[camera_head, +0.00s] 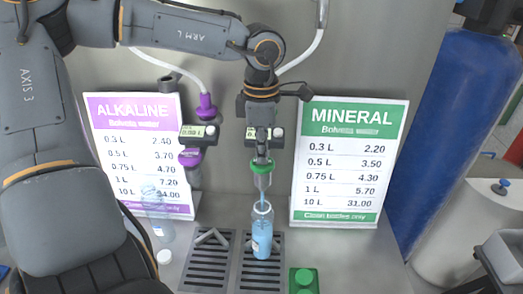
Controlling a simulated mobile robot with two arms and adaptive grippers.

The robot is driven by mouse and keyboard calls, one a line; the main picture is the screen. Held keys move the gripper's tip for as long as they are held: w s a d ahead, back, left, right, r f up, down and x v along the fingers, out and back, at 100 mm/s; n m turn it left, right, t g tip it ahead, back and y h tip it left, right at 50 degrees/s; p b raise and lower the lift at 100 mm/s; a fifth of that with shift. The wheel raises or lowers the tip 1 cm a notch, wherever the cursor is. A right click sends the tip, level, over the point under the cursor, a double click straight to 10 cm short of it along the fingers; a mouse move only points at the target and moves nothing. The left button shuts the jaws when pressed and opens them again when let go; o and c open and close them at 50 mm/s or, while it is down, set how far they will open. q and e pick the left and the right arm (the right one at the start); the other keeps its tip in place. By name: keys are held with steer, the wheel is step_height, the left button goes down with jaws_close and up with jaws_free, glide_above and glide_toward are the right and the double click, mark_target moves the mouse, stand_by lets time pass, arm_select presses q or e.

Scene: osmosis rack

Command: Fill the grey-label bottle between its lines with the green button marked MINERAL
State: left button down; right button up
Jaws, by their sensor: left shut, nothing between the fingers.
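A light-blue bottle (263,238) with a pale label stands upright on the right drip grate, below the spout. Its neck is open, with a white rim. I cannot make out its lines or the liquid level. My right gripper is not in view.
A clear bottle (158,222) and a white cap (164,257) stand left of the grates. A small grey piece (212,237) lies on the left grate. ALKALINE (135,150) and MINERAL (350,160) price boards stand behind. A blue tank (440,130) is at right.

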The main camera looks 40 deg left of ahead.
arm_select(q)
steer(key=shift+s+f, duration=0.2)
steer(key=shift+f, duration=0.15)
stand_by(0.6)
stand_by(0.6)
stand_by(1.4)
stand_by(1.2)
step_height(320, 180, up, 5)
steer(key=p, duration=0.3)
steer(key=shift+w, duration=0.15)
steer(key=shift+w+r+b, duration=0.15)
steer(key=shift+r+b, duration=0.4)
steer(key=shift+b, duration=0.4)
step_height(320, 180, up, 8)
steer(key=b, duration=0.1)
steer(key=shift+r, duration=0.25)
